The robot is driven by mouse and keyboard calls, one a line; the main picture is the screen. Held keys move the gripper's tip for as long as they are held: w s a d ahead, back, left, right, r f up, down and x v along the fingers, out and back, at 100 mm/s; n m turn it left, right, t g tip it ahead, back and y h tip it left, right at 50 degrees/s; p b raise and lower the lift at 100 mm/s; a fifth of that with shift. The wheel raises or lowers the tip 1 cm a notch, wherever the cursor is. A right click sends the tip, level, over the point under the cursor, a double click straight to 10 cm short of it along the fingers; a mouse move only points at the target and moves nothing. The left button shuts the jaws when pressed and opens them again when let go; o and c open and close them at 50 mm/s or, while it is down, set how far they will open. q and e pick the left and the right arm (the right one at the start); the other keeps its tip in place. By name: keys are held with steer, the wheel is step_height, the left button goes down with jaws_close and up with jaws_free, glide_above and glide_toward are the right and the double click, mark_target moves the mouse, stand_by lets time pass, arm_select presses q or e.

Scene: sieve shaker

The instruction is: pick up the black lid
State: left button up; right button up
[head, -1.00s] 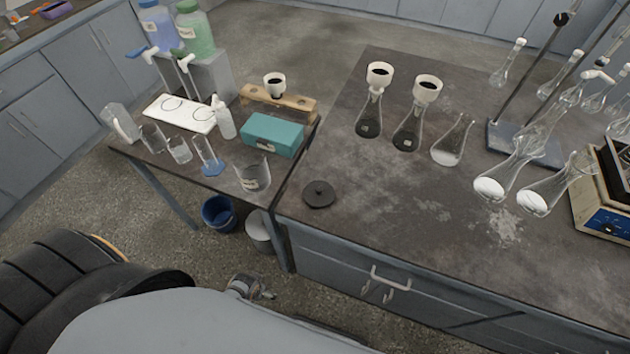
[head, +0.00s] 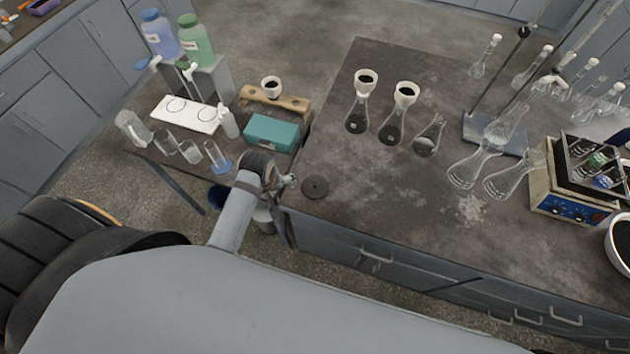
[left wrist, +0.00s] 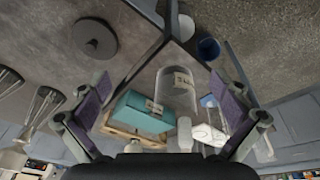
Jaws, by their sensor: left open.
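The black lid (head: 315,187) is a flat round disc with a small knob. It lies on the dark bench near its left front corner. My left gripper (head: 286,182) is just left of the lid at the bench edge, apart from it. In the left wrist view, the lid (left wrist: 95,38) is at the upper left, outside the fingers. The left gripper (left wrist: 160,91) is open, its purple pads wide apart with nothing held. My right gripper is not in view.
A teal box (head: 271,133) and glassware stand on the lower table (head: 150,148) at left. Flasks with funnels (head: 392,122) stand behind the lid. A shaker device (head: 575,190) is at right. The bench around the lid is clear.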

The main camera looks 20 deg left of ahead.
arm_select(q)
steer(key=w+d+f+n, duration=0.1)
steer(key=w+d+n, duration=0.2)
steer(key=w+n, duration=0.45)
steer(key=n+g, duration=0.2)
steer(key=n, duration=0.6)
glide_toward(314, 183)
steer(key=shift+s+a+f+h+p, duration=0.1)
steer(key=shift+a+f+h+p, duration=0.1)
steer(key=shift+a+h+p, duration=0.15)
step_height(314, 183, down, 5)
steer(key=b, duration=0.2)
steer(key=shift+r+b, duration=0.15)
steer(key=shift+b, duration=0.25)
steer(key=shift+d, duration=0.1)
